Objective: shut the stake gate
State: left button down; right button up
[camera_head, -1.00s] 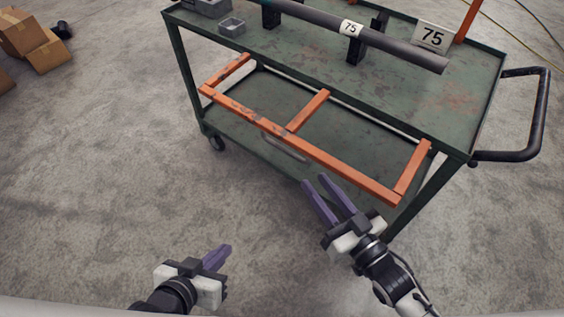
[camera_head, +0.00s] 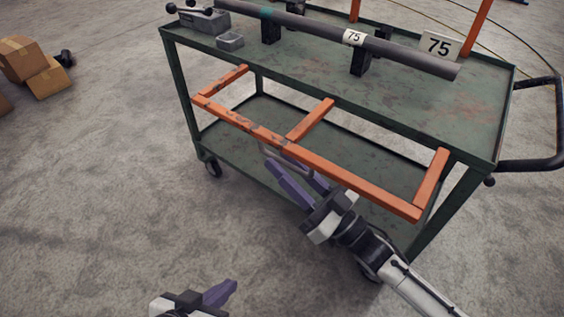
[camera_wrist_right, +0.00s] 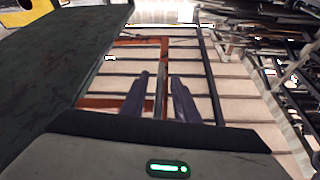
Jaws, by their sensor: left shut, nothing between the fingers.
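The stake gate (camera_head: 370,190) is an orange frame standing out from the cart's long near side, below the top deck, its outer rail toward me. A grey handle (camera_head: 268,150) shows under that rail, partly hidden by my right fingers. My right gripper (camera_head: 277,166) is open, its purple fingers just below the rail near the handle. In the right wrist view, a grey bar shows between the open fingers (camera_wrist_right: 158,90), with orange gate parts beyond; I cannot tell whether they touch. My left gripper (camera_head: 232,287) is shut and empty, low over the floor, partly cut off.
A black push handle (camera_head: 555,130) is at right. Cardboard boxes (camera_head: 22,60) lie far left.

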jog(key=shift+w+a+r, duration=0.25)
jog(key=shift+w+a, duration=0.15)
jog(key=shift+a, duration=0.05)
grip_shut()
